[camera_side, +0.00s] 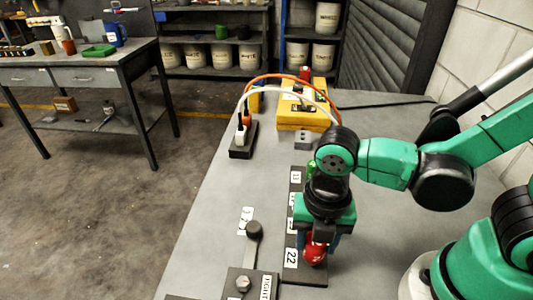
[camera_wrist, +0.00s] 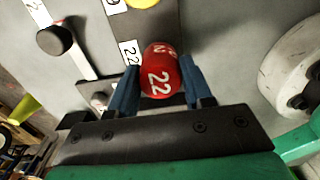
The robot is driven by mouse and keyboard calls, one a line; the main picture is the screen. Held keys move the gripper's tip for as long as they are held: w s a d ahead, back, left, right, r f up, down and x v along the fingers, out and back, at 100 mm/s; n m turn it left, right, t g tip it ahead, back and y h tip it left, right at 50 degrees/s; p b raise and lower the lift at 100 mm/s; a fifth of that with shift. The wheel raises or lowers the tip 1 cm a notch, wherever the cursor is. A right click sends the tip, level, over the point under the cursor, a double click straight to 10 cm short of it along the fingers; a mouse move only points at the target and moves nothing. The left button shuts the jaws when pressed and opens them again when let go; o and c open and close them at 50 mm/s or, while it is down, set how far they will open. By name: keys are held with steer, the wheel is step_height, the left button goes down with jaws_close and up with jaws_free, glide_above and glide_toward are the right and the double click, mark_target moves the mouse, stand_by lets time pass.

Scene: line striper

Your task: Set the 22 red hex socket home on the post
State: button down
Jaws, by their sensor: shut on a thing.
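The red socket (camera_wrist: 158,74), marked 22, is held between the two blue fingers of my gripper (camera_wrist: 160,88) in the wrist view. In the side view my gripper (camera_side: 316,240) points down over the dark rail near its 22 label, with the red socket (camera_side: 314,250) between its fingers. The dark rail (camera_side: 292,225) carries number labels, and the 22 label (camera_side: 291,258) is just left of the socket. The post is hidden under the socket and gripper. I cannot tell whether the socket touches the rail.
A wrench-like lever with a black knob (camera_side: 254,231) lies left of the rail, by a plate marked TIGHT (camera_side: 250,285). A green socket (camera_side: 311,168) stands farther up the rail. A yellow case (camera_side: 305,116) and a power strip (camera_side: 243,140) are at the back.

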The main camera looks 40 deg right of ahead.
steer(key=shift+f, duration=0.8)
jaws_free()
stand_by(0.4)
steer(key=shift+r, duration=3.45)
